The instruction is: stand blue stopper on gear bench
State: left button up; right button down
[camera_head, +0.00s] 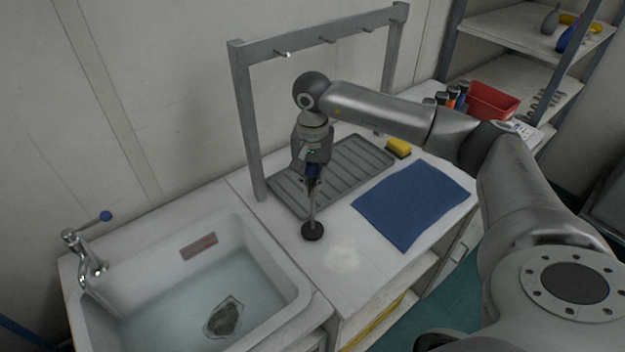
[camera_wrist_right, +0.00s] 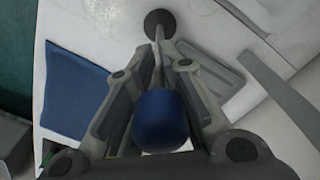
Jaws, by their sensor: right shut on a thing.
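The blue stopper has a blue handle (camera_wrist_right: 160,120), a thin grey stem and a round black disc (camera_head: 312,231) at its lower end. My right gripper (camera_head: 312,184) points down and is shut on the stopper near the handle, which also shows between the fingers in the wrist view. The stopper hangs roughly upright, disc down, over the white gear bench (camera_head: 345,262), just right of the sink. Whether the disc touches the bench top, I cannot tell. My left gripper is not in view.
A sink (camera_head: 290,285) with water and a dark object lies left. A grooved tray (camera_head: 370,158) is behind, under a grey hook frame (camera_head: 245,120). A blue mat (camera_head: 412,205), yellow sponge (camera_head: 398,147) and red bin (camera_head: 492,102) are right. The bench front is clear.

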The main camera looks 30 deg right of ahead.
jog(key=shift+f, duration=0.2)
jog(key=c, duration=1.4)
grip_release()
jog(key=shift+o, duration=0.2)
jog(key=o, duration=0.5)
jog(key=shift+o, duration=0.2)
jog(key=shift+r+p, duration=2.15)
jog(key=shift+r, duration=2.35)
